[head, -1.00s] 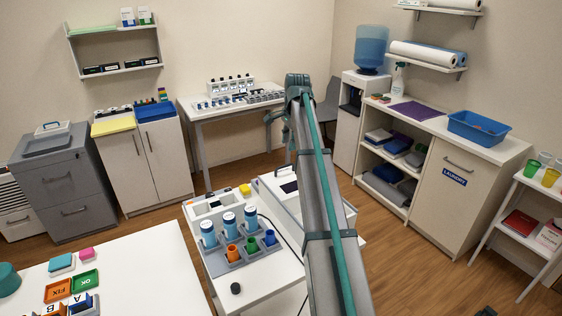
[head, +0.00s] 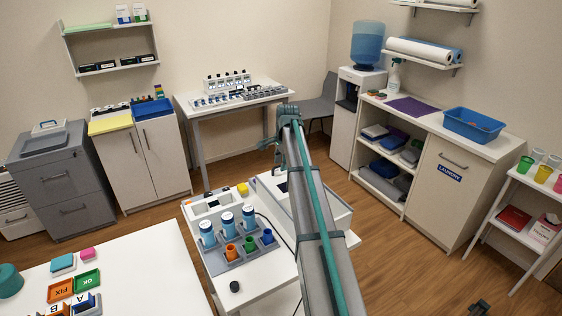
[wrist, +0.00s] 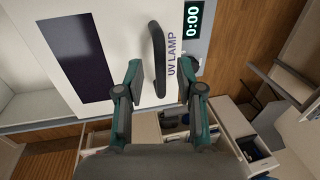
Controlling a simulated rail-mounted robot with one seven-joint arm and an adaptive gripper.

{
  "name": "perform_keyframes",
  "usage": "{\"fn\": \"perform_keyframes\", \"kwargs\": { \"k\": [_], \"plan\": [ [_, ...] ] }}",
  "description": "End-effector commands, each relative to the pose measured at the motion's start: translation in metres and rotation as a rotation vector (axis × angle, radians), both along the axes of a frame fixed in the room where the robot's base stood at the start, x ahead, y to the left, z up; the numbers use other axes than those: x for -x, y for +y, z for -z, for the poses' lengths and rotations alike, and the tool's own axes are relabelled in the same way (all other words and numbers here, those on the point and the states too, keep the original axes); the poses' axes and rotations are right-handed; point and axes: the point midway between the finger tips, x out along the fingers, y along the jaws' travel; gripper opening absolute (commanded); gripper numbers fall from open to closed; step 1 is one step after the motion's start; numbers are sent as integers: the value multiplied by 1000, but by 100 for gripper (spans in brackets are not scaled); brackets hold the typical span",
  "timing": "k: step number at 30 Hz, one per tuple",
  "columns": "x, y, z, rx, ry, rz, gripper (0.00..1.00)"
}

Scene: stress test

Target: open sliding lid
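The white UV lamp box shows in the wrist view, with a white lid (wrist: 115,20) carrying a dark window (wrist: 73,57), a dark bar handle (wrist: 158,52) and a panel reading 0:00 (wrist: 193,20). In the head view the box (head: 337,206) stands on the white bench, partly hidden behind my arm. My gripper (wrist: 160,75) is open, its two fingers apart on either side of the handle's lower end in the picture. I see no finger touching the handle; the depth between them is hard to tell. I cannot tell which part slides.
A white table (head: 130,270) with coloured blocks is at the lower left. A shelf unit (head: 430,140) is at the right. Wooden floor lies open between them.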

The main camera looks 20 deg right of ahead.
Motion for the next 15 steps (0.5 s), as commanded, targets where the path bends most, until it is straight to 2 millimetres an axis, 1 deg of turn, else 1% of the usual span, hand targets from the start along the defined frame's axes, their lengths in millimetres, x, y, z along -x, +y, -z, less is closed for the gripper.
{"fn": "perform_keyframes", "kwargs": {
  "k": [7,13,14,15],
  "plan": [
    [0,0,1,0,0,0,37],
    [0,0,0,0,0,0,4],
    [0,0,0,0,0,0,0],
    [0,0,0,0,0,0,0]
  ]
}}
